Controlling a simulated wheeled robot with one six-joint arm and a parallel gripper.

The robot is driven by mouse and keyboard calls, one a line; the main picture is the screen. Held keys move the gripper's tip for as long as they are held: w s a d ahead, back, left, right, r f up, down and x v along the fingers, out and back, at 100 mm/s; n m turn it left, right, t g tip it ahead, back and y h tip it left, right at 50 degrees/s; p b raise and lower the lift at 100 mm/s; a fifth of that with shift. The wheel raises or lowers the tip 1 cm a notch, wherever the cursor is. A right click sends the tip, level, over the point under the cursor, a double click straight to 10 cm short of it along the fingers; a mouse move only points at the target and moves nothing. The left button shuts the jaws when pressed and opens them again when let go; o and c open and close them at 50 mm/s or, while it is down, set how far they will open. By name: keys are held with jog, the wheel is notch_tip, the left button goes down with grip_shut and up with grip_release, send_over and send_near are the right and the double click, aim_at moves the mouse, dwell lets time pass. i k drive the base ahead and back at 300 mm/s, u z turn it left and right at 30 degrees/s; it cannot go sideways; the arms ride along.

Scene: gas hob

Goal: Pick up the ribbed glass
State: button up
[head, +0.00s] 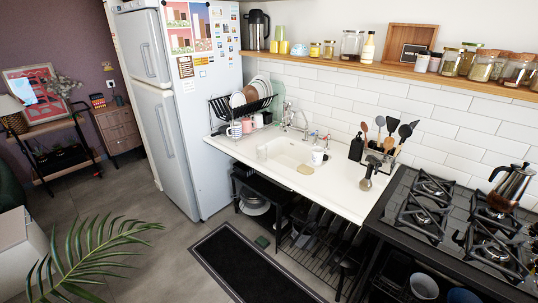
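A small clear glass (262,152) stands on the white counter at the left edge of the sink in the head view. It is too small for me to tell whether its sides are ribbed. A white patterned mug (318,156) stands at the right side of the sink, apart from the glass. My gripper is not in view, so I cannot see where it is or whether it holds anything.
The white counter (335,190) has bare room in front. A dish rack (240,105) with mugs below stands at the back left. Utensils (390,135) and a black bottle (356,148) stand right of the sink, beside the gas hob (455,225). A dark mat (250,265) lies on the floor.

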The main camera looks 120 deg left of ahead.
aim_at(262, 153)
jog(key=u, duration=3.95)
jog(key=i, duration=2)
jog(key=u, duration=1.25)
jog(key=i, duration=0.8)
jog(key=u, duration=0.55)
